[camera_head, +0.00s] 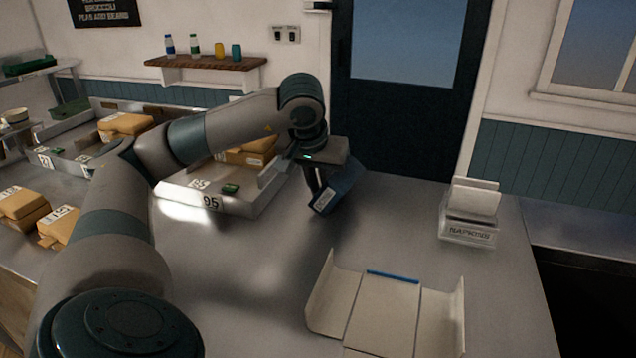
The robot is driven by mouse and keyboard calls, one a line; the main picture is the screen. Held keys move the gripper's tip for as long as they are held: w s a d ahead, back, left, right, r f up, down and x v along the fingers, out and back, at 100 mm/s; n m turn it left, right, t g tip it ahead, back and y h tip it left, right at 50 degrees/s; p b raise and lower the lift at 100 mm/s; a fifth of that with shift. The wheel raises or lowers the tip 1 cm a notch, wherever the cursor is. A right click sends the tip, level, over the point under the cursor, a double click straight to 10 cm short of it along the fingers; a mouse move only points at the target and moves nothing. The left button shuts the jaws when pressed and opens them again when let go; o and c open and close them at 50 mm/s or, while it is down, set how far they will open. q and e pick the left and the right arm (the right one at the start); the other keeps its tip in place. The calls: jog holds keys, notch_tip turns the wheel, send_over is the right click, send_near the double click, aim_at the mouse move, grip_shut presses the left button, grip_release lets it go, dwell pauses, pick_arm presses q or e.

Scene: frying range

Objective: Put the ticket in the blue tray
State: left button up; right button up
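My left gripper (315,190) points down over the middle of the counter. Right at its fingers is a dark blue box-like thing (347,183), tilted, with a small white label low on it. It could be the blue tray, but the gripper hides part of it. I cannot tell whether the fingers grip it or are only beside it, nor whether it touches the counter. I cannot pick out the ticket for certain. My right gripper is not in view.
An open pale folder-like board (382,312) with a blue strip lies at the front. A napkin holder (468,222) stands at the right. A metal tray (246,208) marked 95, with tan boxes, sits left of the gripper. Bare counter (245,290) lies at front left.

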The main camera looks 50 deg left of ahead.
pick_arm(q)
jog(key=p+v, duration=0.1)
jog(key=v, duration=1)
jog(key=shift+p, duration=0.3)
jog(key=shift+w+a, duration=0.1)
